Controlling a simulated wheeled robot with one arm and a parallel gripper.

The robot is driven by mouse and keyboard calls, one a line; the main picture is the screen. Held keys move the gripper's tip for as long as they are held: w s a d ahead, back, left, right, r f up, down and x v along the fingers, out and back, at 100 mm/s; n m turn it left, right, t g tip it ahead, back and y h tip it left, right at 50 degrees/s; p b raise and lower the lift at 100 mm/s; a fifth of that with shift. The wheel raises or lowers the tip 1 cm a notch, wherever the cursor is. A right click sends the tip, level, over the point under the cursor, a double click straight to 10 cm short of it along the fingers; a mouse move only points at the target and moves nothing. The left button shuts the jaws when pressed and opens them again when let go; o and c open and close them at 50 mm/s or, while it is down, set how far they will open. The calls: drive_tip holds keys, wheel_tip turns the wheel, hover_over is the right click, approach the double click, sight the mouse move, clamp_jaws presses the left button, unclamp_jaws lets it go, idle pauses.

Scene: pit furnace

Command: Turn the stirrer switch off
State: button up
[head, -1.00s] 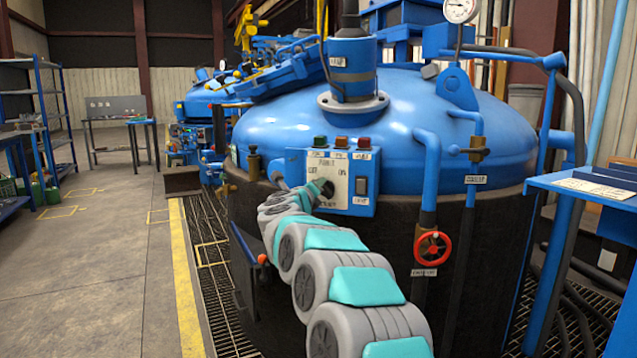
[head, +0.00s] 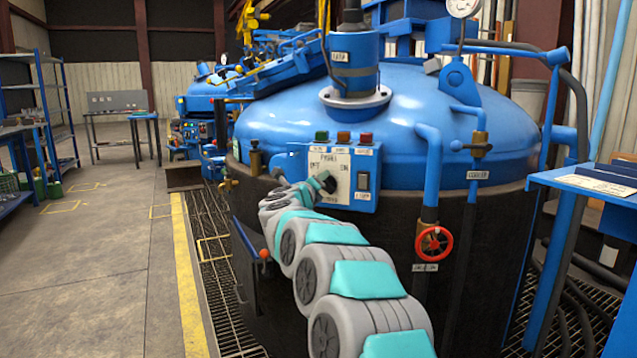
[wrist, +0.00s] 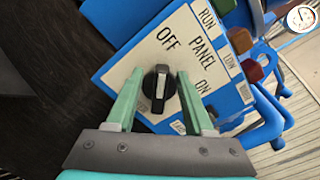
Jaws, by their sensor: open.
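The blue control panel (head: 368,203) is on the side of the large vessel. Its white plate is lettered PANEL, OFF and ON in the wrist view (wrist: 120,78). A black rotary knob (wrist: 159,88) with a white line is on the plate. The line runs roughly up the picture, towards the OFF lettering. I cannot read a stirrer label on it. My gripper (wrist: 157,80) is open, one green finger on each side of the knob; contact is unclear.
A dark rocker switch (head: 363,180) and green, amber and red lamps (head: 343,137) are on the panel too. A red valve wheel (head: 434,244) is on a pipe to the lower right.

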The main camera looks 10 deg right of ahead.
drive_tip(key=shift+s, duration=0.1)
drive_tip(key=b+v, duration=0.1)
drive_tip(key=v, duration=0.6)
drive_tip(key=shift+s+a+b, duration=0.2)
drive_tip(key=shift+s+b, duration=0.05)
drive_tip(key=shift+b, duration=0.15)
